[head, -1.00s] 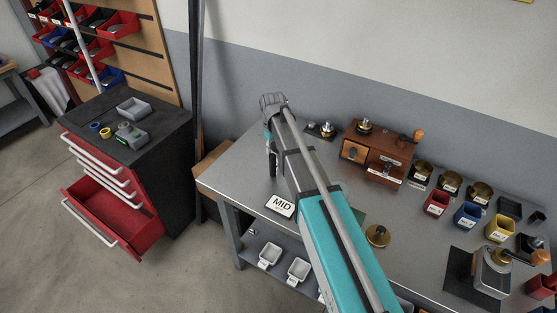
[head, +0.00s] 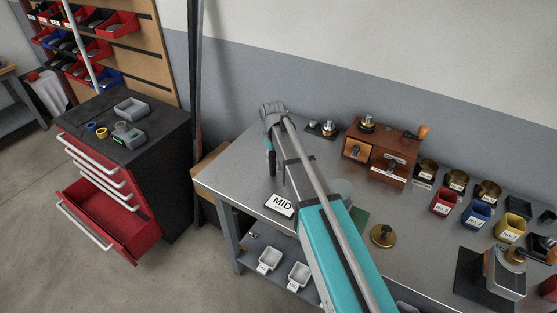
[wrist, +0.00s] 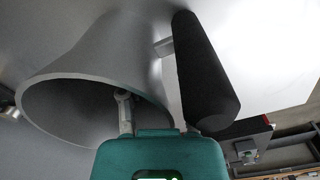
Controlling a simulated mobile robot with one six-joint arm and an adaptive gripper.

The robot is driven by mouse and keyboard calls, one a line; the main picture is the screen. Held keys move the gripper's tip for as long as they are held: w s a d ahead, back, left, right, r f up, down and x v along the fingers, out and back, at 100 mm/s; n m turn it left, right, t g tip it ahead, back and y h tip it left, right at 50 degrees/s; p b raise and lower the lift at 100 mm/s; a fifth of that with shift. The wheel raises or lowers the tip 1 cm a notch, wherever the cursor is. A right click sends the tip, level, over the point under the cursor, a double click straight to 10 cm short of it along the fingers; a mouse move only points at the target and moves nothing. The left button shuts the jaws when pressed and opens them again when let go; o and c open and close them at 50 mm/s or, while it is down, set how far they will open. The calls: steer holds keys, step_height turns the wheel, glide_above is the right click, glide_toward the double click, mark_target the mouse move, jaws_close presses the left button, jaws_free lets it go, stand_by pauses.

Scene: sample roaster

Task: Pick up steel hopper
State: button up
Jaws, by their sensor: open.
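The steel hopper (wrist: 85,75) is a large grey metal cone filling the left of the wrist view, its wide mouth turned toward the lower left. My gripper (wrist: 124,106) shows as a teal body with a light grey finger in front of the hopper's side. It is open, and I see no grip on the hopper. A thick black cylinder (wrist: 205,80) lies close on the right; I cannot tell what it belongs to. In the head view my arm reaches over the bench, and I cannot make out the hopper clearly there.
The grey bench (head: 240,175) holds a MID sign (head: 281,204), a wooden drawer box (head: 375,153), a brass disc (head: 383,236) and several coloured cups at right. A red drawer cabinet (head: 120,195) stands left with one drawer open.

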stand_by(0.5)
jaws_close()
